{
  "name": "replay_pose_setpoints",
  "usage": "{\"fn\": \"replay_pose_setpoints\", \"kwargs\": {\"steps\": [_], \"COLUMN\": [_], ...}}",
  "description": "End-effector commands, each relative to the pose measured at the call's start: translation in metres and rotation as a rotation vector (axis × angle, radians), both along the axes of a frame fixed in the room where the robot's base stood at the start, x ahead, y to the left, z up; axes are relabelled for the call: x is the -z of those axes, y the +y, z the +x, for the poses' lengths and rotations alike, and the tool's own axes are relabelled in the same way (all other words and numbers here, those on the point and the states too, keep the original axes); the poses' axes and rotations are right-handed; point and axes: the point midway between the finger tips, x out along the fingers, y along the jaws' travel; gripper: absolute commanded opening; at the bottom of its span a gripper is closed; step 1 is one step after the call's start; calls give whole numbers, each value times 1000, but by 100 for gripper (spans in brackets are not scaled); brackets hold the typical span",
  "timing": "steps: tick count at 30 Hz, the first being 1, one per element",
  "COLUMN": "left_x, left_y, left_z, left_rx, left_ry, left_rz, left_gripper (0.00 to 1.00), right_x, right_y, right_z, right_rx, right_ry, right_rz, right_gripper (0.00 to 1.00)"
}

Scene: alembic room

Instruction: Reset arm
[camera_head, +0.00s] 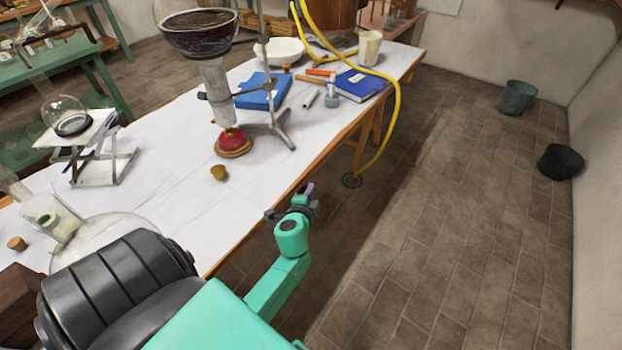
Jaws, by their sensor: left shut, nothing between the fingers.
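My left arm comes in from the lower left, with a black joint and teal links. My left gripper (306,196) is shut and empty. In the picture it shows at the front edge of the white-topped table (160,205), and it seems apart from everything on it. Its fingertips are small and partly hidden by the teal wrist. My right gripper is not in view.
A yellow hose (396,100) hangs over the edge.

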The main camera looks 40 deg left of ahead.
Motion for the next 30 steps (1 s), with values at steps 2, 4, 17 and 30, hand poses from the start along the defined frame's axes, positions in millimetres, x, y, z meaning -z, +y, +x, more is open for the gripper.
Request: {"fn": "replay_pose_setpoints", "kwargs": {"steps": [2, 4, 17, 30], "left_x": [5, 7, 144, 352], "left_y": [-1, -1, -34, -69], "left_z": [-1, -1, -58, -351], "left_rx": [1, 1, -26, -500], "left_ry": [8, 10, 240, 770], "left_rz": [-11, -16, -319, -840], "left_gripper": [0, 0, 0, 0], "right_x": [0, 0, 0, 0], "right_y": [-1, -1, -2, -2], "right_z": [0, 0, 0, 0], "right_rx": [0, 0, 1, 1], "right_ry": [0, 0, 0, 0], "right_rz": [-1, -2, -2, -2], "right_gripper": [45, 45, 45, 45]}}
